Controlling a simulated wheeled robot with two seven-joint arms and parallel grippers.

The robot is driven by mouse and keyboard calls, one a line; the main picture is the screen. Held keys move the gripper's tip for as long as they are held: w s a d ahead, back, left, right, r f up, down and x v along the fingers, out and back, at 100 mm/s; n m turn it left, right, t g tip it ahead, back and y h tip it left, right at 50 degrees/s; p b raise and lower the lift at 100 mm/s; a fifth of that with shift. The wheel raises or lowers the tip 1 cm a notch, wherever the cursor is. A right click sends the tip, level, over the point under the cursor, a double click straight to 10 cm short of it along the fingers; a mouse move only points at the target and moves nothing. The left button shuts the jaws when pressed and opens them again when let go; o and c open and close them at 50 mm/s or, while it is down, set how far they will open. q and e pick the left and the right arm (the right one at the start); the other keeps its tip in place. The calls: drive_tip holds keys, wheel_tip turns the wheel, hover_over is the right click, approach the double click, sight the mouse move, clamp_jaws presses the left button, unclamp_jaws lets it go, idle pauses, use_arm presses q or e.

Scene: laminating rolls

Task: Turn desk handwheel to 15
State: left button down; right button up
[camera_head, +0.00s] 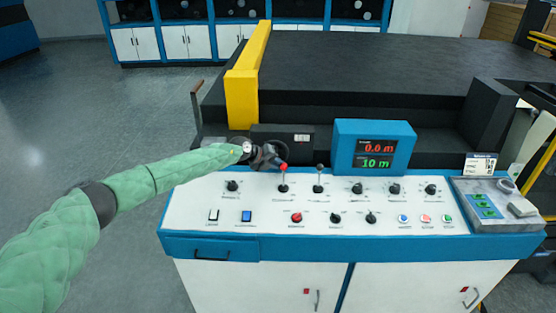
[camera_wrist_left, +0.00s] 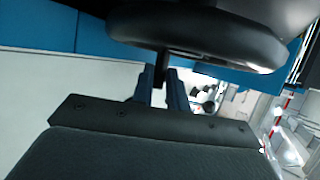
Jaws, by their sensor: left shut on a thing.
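The black handwheel (camera_wrist_left: 205,28) fills the top of the left wrist view as a round dark rim with a short black handle (camera_wrist_left: 161,66) below it. My left gripper (camera_wrist_left: 162,88) is shut on this handle, one finger on each side. In the head view my left gripper (camera_head: 270,157) is at the back left of the white control desk (camera_head: 300,236). There the gripper and arm largely hide the wheel. A small white counter (camera_head: 302,138) shows on the black housing just behind; its digits are too small to read. My right gripper is in neither view.
Two levers, one red-tipped (camera_head: 284,168) and one black-tipped (camera_head: 319,169), stand close right of the gripper. A blue display box (camera_head: 373,148) reads 0.0 m and 10 m. A yellow guard (camera_head: 246,84) rises behind. Open floor lies left.

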use_arm(q)
drive_tip(key=shift+a+r+y+p, duration=0.15)
drive_tip(key=shift+r+y+p, duration=0.05)
drive_tip(key=shift+y+p, duration=0.55)
drive_tip(key=shift+a+f+m+y, duration=0.2)
drive_tip(key=shift+m+y, duration=0.2)
drive_tip(key=shift+y, duration=0.35)
drive_tip(key=shift+a+f+y, duration=0.15)
drive_tip(key=shift+a+y, duration=0.05)
drive_tip(key=shift+y, duration=0.5)
drive_tip(key=shift+a+m+g+y+b, duration=0.35)
drive_tip(key=shift+y+b, duration=0.3)
drive_tip(key=shift+y, duration=0.55)
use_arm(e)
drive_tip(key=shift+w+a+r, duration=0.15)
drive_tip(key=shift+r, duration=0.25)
use_arm(q)
drive_tip(key=c, duration=1.4)
unclamp_jaws()
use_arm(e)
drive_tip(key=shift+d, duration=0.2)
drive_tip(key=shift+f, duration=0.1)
